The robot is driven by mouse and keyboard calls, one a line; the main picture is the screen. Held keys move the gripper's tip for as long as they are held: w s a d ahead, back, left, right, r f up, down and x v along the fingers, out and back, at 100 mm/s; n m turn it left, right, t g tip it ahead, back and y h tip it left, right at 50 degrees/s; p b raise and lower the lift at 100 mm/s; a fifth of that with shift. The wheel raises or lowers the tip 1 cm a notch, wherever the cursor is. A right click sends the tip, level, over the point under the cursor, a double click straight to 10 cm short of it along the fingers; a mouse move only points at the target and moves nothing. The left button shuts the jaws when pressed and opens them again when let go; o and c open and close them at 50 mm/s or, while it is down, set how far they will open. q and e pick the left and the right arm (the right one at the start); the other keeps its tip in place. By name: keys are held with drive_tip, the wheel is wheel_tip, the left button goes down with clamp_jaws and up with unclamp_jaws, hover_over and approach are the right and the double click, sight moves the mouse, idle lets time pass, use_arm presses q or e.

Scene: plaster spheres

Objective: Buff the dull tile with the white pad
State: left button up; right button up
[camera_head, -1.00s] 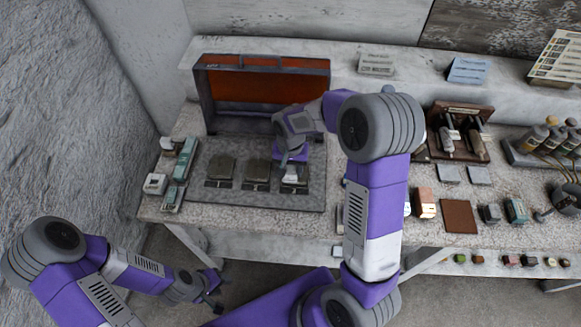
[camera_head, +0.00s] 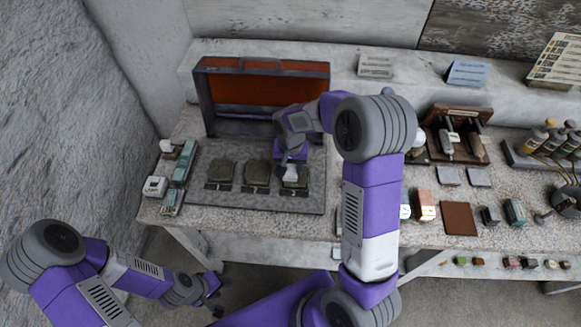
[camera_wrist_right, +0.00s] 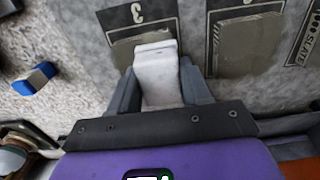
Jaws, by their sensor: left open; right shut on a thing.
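Three grey-green tiles stand in a row on the grey board: left tile (camera_head: 221,171), middle tile (camera_head: 257,173) and right tile (camera_head: 296,181). They look alike in the head view; I cannot tell which is dull. My right gripper (camera_head: 291,165) is shut on the white pad (camera_wrist_right: 157,75), which also shows as a small pale block in the head view (camera_head: 291,172). The pad is over the right tile, beside a "3" label (camera_wrist_right: 137,12) in the wrist view, and hides part of it; contact is unclear. My left gripper (camera_head: 213,291) is open and empty, low in front of the table.
An open case with an orange lining (camera_head: 265,90) stands behind the tiles. Teal and white blocks (camera_head: 181,165) lie to the left. A brown square (camera_head: 459,217) and several small blocks lie to the right.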

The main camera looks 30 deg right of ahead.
sight(290, 183)
drive_tip(key=shift+s+a, duration=0.45)
drive_tip(key=shift+s, duration=0.3)
drive_tip(key=shift+s+a+f+b, duration=0.1)
drive_tip(key=shift+s+a+b, duration=0.25)
drive_tip(key=shift+s, duration=0.4)
drive_tip(key=shift+w+d, duration=0.15)
drive_tip(key=shift+w, duration=0.25)
drive_tip(key=shift+w+d+p, duration=0.25)
drive_tip(key=shift+w+d, duration=0.15)
drive_tip(key=shift+w, duration=0.2)
drive_tip(key=shift+w+d+p, duration=0.25)
drive_tip(key=shift+w+d, duration=0.1)
drive_tip(key=shift+w, duration=0.25)
drive_tip(key=shift+s+a, duration=0.5)
drive_tip(key=shift+s, duration=0.35)
drive_tip(key=shift+s+a, duration=0.5)
drive_tip(key=shift+s, duration=0.3)
drive_tip(key=shift+w+d+r+p, duration=0.45)
drive_tip(key=shift+w+d+r, duration=0.05)
drive_tip(key=shift+w+r, duration=0.35)
drive_tip(key=shift+f, duration=0.1)
